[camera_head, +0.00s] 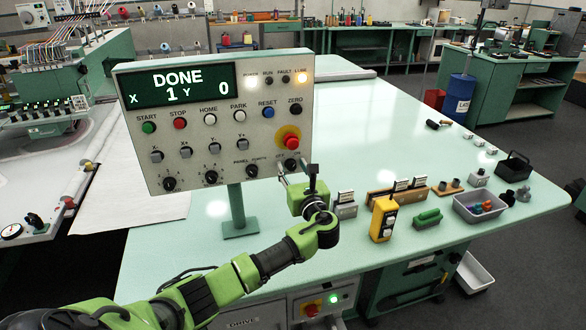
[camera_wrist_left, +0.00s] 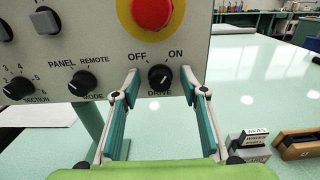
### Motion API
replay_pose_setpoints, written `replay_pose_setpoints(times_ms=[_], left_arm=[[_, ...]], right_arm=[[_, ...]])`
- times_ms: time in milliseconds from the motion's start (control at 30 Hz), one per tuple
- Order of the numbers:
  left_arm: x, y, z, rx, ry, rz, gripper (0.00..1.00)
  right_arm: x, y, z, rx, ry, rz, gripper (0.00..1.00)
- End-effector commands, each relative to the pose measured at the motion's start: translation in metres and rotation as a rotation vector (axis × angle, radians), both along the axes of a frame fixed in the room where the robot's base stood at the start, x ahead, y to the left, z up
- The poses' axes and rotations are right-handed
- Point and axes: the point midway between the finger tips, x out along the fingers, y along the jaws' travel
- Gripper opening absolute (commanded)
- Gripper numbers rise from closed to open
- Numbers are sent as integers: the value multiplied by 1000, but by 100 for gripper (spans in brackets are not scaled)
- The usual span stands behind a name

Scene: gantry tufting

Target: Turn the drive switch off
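The control panel (camera_head: 215,125) stands on a green post and its screen reads DONE, X 1, Y 0. The black drive switch (camera_wrist_left: 159,77) is a round knob at the panel's lower right, labelled OFF at upper left and ON at upper right. Its pointer seems to lean toward ON. In the head view the drive switch (camera_head: 291,165) is just beyond my left fingertips. My left gripper (camera_wrist_left: 160,72) is open, with one finger on each side of the knob; I cannot tell whether they touch it. My right gripper is not in view.
A red emergency button (camera_wrist_left: 152,10) sits right above the drive switch. The mode knob (camera_wrist_left: 82,84) is to its left. A yellow handheld device (camera_head: 383,218), a green brush (camera_head: 427,218) and a grey bin (camera_head: 480,208) stand to the right. The table behind is mostly clear.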

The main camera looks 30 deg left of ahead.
Motion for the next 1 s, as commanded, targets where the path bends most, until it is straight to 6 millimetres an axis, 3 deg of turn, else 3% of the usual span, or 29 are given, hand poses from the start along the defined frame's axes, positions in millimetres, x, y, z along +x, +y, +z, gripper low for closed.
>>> replay_pose_setpoints(times_ms=[67,200,667,1000], left_arm=[[0,0,0,0,0,0,35],[0,0,0,0,0,0,2],[0,-1,-1,-47,-56,-1,2],[-1,0,-4,-220,-256,0,2]], right_arm=[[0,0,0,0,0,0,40],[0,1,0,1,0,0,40],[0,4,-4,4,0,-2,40],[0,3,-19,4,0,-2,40]])
